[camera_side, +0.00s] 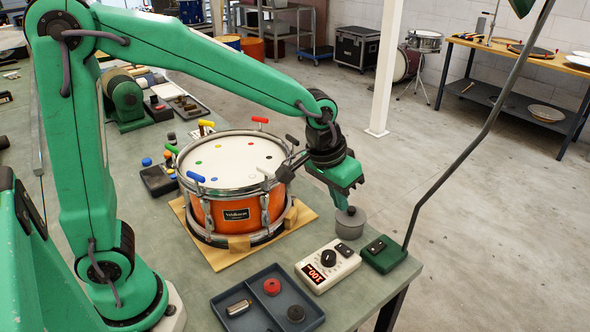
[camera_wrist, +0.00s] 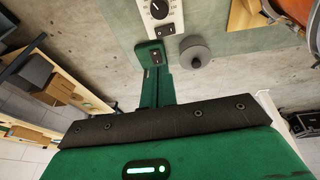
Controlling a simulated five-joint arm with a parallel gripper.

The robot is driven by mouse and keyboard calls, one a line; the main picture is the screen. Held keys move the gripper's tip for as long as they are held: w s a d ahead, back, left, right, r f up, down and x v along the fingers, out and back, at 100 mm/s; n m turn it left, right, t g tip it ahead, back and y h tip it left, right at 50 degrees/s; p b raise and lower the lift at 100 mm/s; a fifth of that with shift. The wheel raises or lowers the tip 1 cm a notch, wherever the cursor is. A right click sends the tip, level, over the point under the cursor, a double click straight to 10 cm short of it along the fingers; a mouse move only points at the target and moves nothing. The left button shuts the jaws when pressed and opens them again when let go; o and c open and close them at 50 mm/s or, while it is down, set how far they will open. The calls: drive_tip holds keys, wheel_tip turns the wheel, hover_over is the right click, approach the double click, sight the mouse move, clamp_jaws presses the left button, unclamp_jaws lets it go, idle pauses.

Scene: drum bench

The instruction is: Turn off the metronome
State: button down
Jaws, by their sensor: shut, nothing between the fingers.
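The metronome is a cream box (camera_side: 318,279) with a black dial, a lit red display and a small dark rocker switch (camera_side: 345,249). It lies on the bench at the front right, beside the drum. In the wrist view the metronome (camera_wrist: 176,17) is cut off at the top edge, with its dial and switch in sight. The switch position is too small to tell. My gripper (camera_side: 342,207) points down above the bench, behind the metronome and apart from it. In the wrist view its green fingers (camera_wrist: 155,75) are together and hold nothing.
A grey knobbed cylinder (camera_side: 350,224) stands close by my fingertips. A green lamp base (camera_side: 384,256) with a switch sits right of the metronome, its bent pole (camera_side: 466,143) rising. An orange snare drum (camera_side: 233,212) stands left. A dark parts tray (camera_side: 245,285) lies in front.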

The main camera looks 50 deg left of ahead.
hover_over(349, 252)
drive_tip(key=f, duration=1.1)
drive_tip(key=shift+s+a+f, duration=0.25)
drive_tip(key=shift+s+a, duration=0.15)
drive_tip(key=shift+d+f, duration=0.15)
drive_tip(key=shift+f, duration=0.9)
drive_tip(key=shift+f, duration=0.1)
drive_tip(key=shift+d+f, duration=0.1)
drive_tip(key=shift+a, duration=0.25)
drive_tip(key=shift+a+r, duration=0.2)
drive_tip(key=shift+a, duration=0.35)
